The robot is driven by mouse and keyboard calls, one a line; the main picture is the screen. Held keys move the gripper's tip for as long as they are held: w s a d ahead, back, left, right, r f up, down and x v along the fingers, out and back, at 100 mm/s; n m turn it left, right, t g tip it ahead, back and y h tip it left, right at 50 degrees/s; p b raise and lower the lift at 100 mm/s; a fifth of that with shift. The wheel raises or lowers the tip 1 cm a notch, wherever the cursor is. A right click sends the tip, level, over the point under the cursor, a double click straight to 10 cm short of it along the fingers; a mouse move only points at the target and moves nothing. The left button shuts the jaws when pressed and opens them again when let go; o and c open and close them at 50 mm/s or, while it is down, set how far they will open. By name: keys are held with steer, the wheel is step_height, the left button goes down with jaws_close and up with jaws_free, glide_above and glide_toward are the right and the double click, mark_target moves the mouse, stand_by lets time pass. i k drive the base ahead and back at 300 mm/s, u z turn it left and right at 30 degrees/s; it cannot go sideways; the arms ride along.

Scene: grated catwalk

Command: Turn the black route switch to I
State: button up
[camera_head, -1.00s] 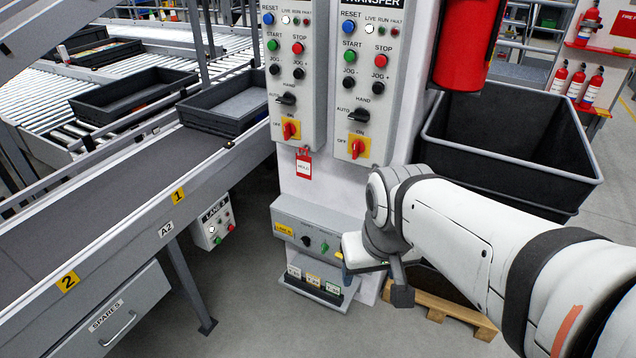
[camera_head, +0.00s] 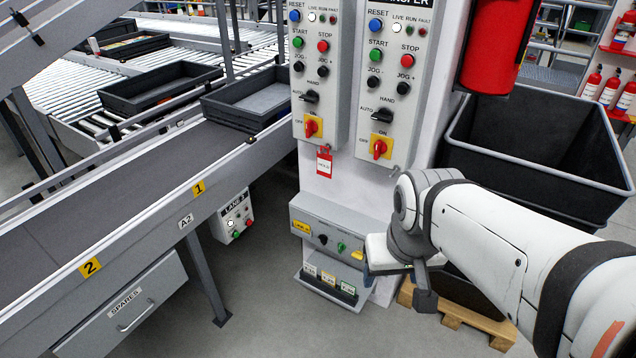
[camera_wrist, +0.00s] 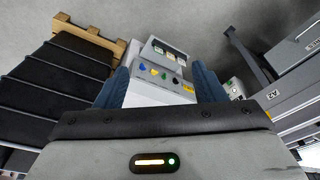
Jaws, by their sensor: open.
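The route switch appears to be the black knob (camera_head: 323,239) on the low grey box at the foot of the white column. It also shows in the wrist view (camera_wrist: 176,81), beside a yellow label. I cannot read its position marks. A green knob (camera_head: 341,246) and a yellow knob (camera_head: 357,254) sit right of it in the head view. A blue knob (camera_wrist: 141,67) shows in the wrist view. My gripper (camera_wrist: 160,66) is open and empty, its blue fingers on either side of the box in the picture, apart from the knobs. The head view mostly hides its fingers.
A shelf with small labelled blocks (camera_head: 328,285) juts out below the box. A red tag (camera_head: 324,162) hangs above it. A conveyor (camera_head: 110,205) with a lane box (camera_head: 233,217) stands left. A black bin (camera_head: 545,150) on a wooden pallet (camera_head: 460,318) stands right.

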mark_target(323, 238)
steer(key=u, duration=2.5)
steer(key=k, duration=1.35)
steer(key=z, duration=1.3)
steer(key=i, duration=1.65)
steer(key=z, duration=0.1)
